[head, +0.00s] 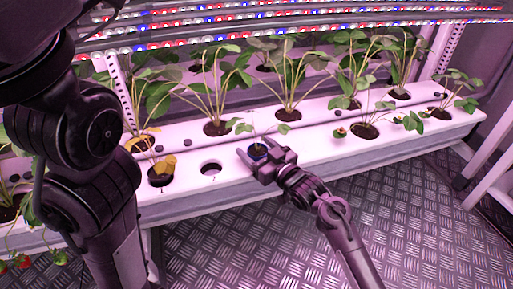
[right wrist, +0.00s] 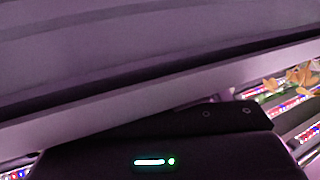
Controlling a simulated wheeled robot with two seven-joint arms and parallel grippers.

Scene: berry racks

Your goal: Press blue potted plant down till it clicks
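The blue potted plant (head: 257,152) is a small blue pot with dark soil and a thin sprout, at the front edge of the white rack in the head view. My right gripper (head: 264,157) has its fingers on both sides of the pot and looks shut on it. The gripper hides the pot's lower part, so I cannot tell how deep it sits in the rack. The right wrist view shows mostly dark surfaces, with no fingers or pot. My left arm fills the left of the head view; its gripper is out of view.
An empty hole (head: 210,169) lies left of the blue pot in the white rack (head: 315,141). A yellowing plant (head: 163,166) stands left of that hole. Several leafy plants stand behind and to the right, under LED strips (head: 200,40). The metal floor (head: 420,220) in front is clear.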

